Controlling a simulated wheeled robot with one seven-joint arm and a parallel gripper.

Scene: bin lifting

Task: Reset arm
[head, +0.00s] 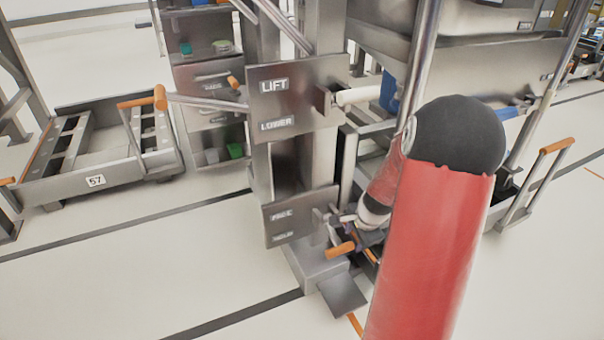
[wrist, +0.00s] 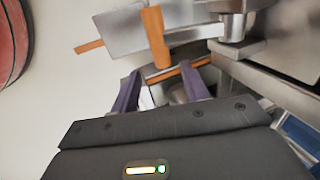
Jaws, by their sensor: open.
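My red and black arm reaches down toward a metal lift column, and my gripper (head: 350,222) is beside the column's lower panel (head: 285,217). In the wrist view my gripper (wrist: 160,84) is open, with its two purple fingers apart. An orange-handled lever (head: 341,249) sits just below the gripper in the head view. In the wrist view an orange handle (wrist: 155,38) stands just beyond the fingers, and an orange-edged part lies farther between them. I see nothing clearly held. My forearm hides part of the gripper's surroundings in the head view.
The upper panel (head: 292,97) reads LIFT and LOWER, with a long orange-tipped lever (head: 205,102) to its left. A low cart (head: 97,155) marked 57 stands at left. A shelf unit (head: 208,80) is behind. A metal frame is at right. The front-left floor is clear.

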